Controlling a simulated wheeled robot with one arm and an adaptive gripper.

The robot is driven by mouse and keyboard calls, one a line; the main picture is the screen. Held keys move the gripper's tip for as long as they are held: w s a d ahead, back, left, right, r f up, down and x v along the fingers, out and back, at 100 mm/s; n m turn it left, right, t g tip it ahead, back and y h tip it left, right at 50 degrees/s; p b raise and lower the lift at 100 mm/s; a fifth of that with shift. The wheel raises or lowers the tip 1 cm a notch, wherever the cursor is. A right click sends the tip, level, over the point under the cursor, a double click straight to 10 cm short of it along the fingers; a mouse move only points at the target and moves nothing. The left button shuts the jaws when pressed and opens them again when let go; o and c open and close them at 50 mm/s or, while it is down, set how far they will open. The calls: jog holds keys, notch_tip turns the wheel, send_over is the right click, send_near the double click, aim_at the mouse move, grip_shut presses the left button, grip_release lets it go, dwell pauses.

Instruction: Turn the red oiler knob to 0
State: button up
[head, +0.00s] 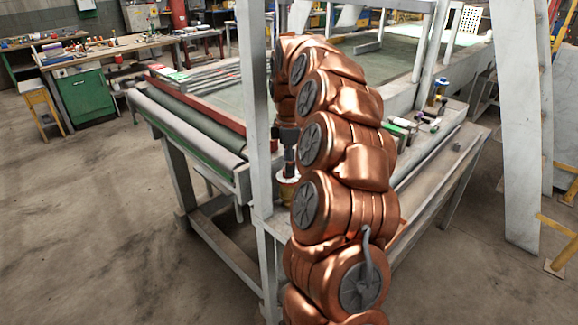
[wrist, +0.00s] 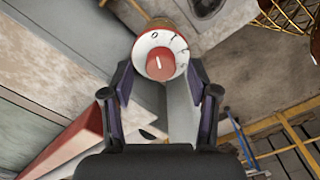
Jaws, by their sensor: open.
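The red knob (wrist: 159,66) of the oiler shows in the wrist view, on a white dial ring (wrist: 146,42) with dark markings, among them a 0 at its top. The short white line on the knob points up and slightly left, roughly toward the 0; I cannot tell if it lines up exactly. My gripper (wrist: 160,80) is open, with one dark finger on each side, below and beside the knob. I see no contact. In the head view, my dark gripper (head: 289,150) points down above the small yellowish oiler (head: 287,190), partly hidden by my arm.
A grey metal post (head: 257,110) stands close left of my gripper. A roller bench (head: 190,125) lies behind it. A workbench with a green cabinet (head: 84,97) stands far left. Small items (head: 410,127) lie on the ledge at right. The floor at left is clear.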

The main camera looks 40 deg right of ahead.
notch_tip(320, 180, up, 11)
jog(key=shift+f, duration=0.2)
dwell(0.4)
dwell(0.6)
